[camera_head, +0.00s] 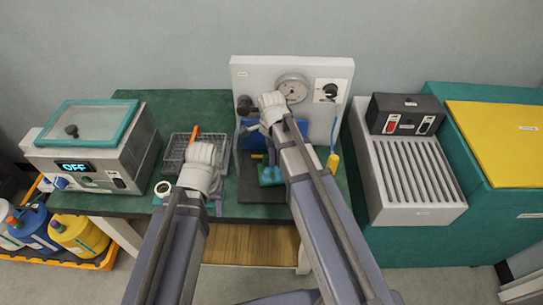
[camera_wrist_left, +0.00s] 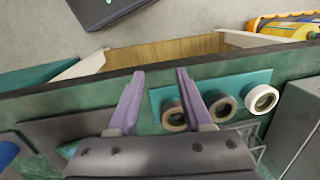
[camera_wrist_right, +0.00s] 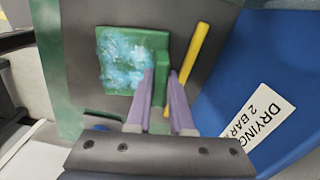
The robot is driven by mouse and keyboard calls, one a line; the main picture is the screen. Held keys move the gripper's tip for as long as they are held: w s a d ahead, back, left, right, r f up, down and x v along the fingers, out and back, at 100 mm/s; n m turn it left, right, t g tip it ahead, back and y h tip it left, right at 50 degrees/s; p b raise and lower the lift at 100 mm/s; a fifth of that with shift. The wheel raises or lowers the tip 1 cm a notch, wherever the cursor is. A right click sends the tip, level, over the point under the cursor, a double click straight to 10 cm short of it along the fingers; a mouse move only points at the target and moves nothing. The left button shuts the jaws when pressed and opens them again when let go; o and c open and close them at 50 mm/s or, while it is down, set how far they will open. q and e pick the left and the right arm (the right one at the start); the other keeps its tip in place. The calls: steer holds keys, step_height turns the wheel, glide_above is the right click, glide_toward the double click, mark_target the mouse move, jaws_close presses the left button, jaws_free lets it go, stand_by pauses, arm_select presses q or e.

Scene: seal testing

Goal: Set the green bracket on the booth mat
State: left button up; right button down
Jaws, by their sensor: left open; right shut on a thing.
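The green bracket (camera_wrist_right: 118,85) has blue-white foamy patches on its flat plate. My right gripper (camera_wrist_right: 164,72) is shut on its upright part, and the bracket is over the dark grey booth mat (camera_wrist_right: 210,22). In the head view the bracket (camera_head: 270,177) shows beside my right arm, over the mat (camera_head: 252,189); I cannot tell whether it touches. My left gripper (camera_wrist_left: 160,72) is open and empty near the table's front edge.
A yellow bar (camera_wrist_right: 197,50) lies close beside the bracket. A blue panel with a drying label (camera_wrist_right: 268,110) stands to the right. In the head view, a wire basket (camera_head: 178,148), a glass-lidded machine (camera_head: 85,165) and a ribbed grey unit (camera_head: 415,180) stand around the table.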

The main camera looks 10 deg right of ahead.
steer(key=c, duration=0.7)
jaws_free()
step_height(320, 180, up, 6)
steer(key=p, duration=0.6)
steer(key=shift+r, duration=0.15)
